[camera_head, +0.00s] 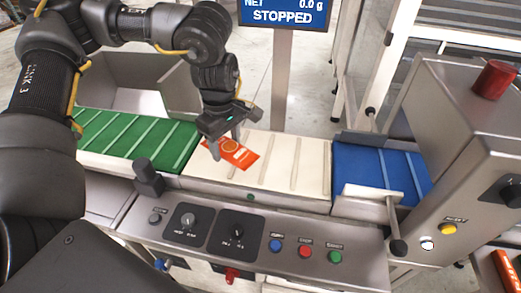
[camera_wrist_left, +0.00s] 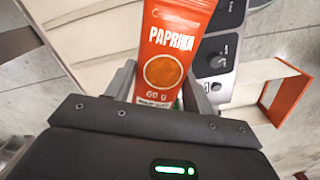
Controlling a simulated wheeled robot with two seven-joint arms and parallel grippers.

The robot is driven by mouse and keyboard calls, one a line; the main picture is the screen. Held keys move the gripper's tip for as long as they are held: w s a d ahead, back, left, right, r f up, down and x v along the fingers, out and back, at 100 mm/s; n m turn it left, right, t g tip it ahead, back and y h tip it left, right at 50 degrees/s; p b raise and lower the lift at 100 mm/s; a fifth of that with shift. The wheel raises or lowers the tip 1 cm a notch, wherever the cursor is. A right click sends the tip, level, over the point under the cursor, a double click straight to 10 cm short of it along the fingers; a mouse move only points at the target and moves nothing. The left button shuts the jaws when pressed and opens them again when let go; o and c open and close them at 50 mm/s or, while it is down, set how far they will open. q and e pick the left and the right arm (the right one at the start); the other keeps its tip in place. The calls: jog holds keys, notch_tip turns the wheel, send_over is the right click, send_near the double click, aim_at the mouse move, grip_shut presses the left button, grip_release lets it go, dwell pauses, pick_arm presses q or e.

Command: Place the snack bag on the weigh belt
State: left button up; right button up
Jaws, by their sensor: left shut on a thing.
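The snack bag (camera_head: 238,153) is a flat orange packet, and my left gripper (camera_head: 228,147) is shut on it over the left end of the cream weigh belt (camera_head: 292,178). In the left wrist view the bag (camera_wrist_left: 172,50) reads "PAPRIKA" and "60 g", and it stands between the two fingers of the left gripper (camera_wrist_left: 160,88). In the head view the bag looks tilted and near the belt surface. I cannot tell whether it touches the belt. My right gripper is not in view.
A green belt (camera_head: 130,140) lies left of the weigh belt and a blue belt (camera_head: 385,172) lies right. A display (camera_head: 284,14) reads "STOPPED" and 0.0 g. A control panel (camera_head: 260,232) with knobs and buttons runs along the front. A metal cabinet (camera_head: 450,130) stands at right.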

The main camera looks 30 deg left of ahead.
aim_at(201, 144)
pick_arm(q)
jog(key=a+r+n, duration=0.1)
jog(key=a, duration=0.1)
jog(key=s+a+n+p, duration=0.1)
jog(key=a+n, duration=0.1)
jog(key=a+r+n+p, duration=0.1)
jog(key=a+n, duration=0.1)
jog(key=shift+s+a+r, duration=0.2)
jog(key=shift+s+r, duration=0.15)
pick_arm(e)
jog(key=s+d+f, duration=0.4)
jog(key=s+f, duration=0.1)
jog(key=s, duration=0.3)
pick_arm(q)
jog(key=w+f, duration=0.3)
jog(key=w, duration=0.1)
jog(key=w+f+b, duration=0.1)
jog(key=w+f, duration=0.2)
jog(key=w, duration=0.2)
jog(key=w+f, duration=0.3)
jog(key=w, duration=0.1)
jog(key=shift+w+a+f, duration=0.15)
jog(key=shift+w, duration=0.15)
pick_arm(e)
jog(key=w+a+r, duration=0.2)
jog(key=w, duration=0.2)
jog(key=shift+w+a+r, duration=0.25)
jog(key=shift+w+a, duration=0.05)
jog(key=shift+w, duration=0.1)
